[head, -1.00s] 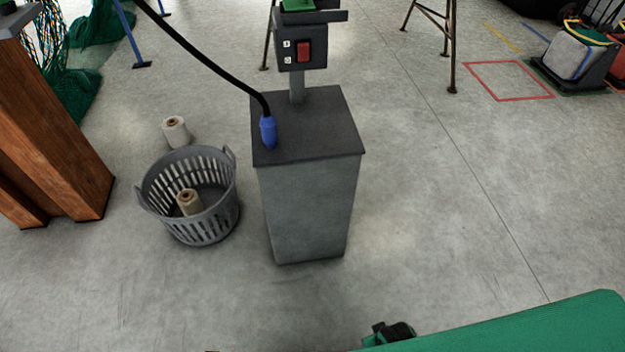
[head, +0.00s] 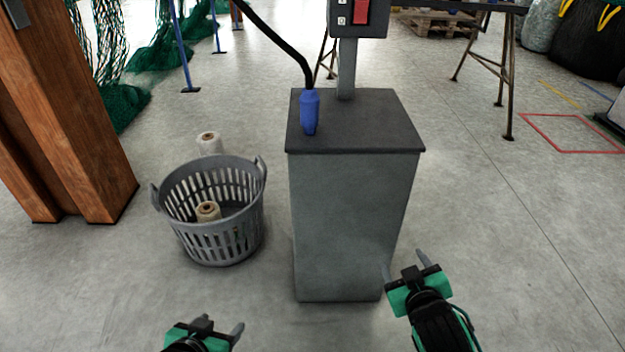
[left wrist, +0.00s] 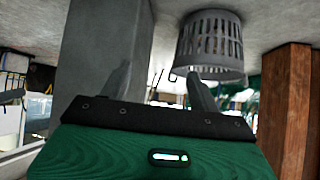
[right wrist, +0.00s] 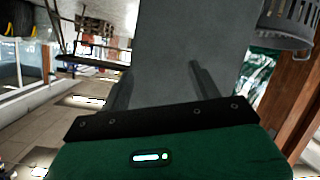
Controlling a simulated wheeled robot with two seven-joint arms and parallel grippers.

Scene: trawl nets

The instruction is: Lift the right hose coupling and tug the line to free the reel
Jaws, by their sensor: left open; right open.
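A blue hose coupling (head: 310,112) stands upright on the dark top of a grey cabinet (head: 345,215) in the head view. A black line (head: 275,38) runs from it up and to the left, out of the picture. No reel can be made out. My right gripper (head: 402,268) is open and empty, low beside the cabinet's lower right edge. My left gripper (head: 222,328) is open and empty near the bottom of the head view, in front of the basket. The coupling is in neither wrist view; the cabinet shows in the left wrist view (left wrist: 95,45) and the right wrist view (right wrist: 190,45).
A grey slatted basket (head: 185,215) with a twine spool (head: 207,211) stands left of the cabinet; another spool (head: 209,143) is behind it. A post with a red switch (head: 360,12) rises behind the coupling. A wooden post (head: 70,120) stands at left.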

